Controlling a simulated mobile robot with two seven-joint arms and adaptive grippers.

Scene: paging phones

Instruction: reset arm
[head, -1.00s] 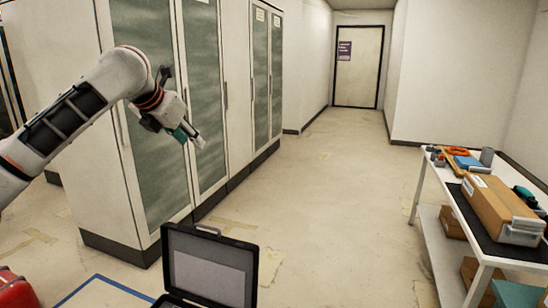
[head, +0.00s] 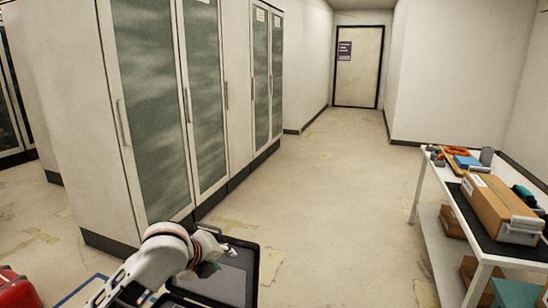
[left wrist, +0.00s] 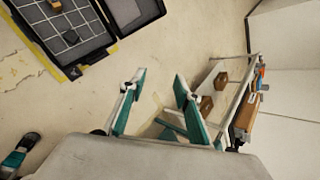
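My left gripper (head: 214,254) is low in the head view, in front of the open black case (head: 262,272) and hiding part of it. In the left wrist view its two teal-edged fingers (left wrist: 156,92) stand apart with nothing between them, so it is open and empty. A dark and teal part (left wrist: 20,154) at that view's lower left edge looks like my right gripper. It is cut off, and its fingers are not clear.
Tall glass-door cabinets (head: 160,110) stand on the left. A white table (head: 425,170) with a cardboard box (head: 497,205) and tools stands on the right. A red object (head: 15,288) is at the lower left. The floor (head: 320,190) between is clear, leading to a door (head: 358,70).

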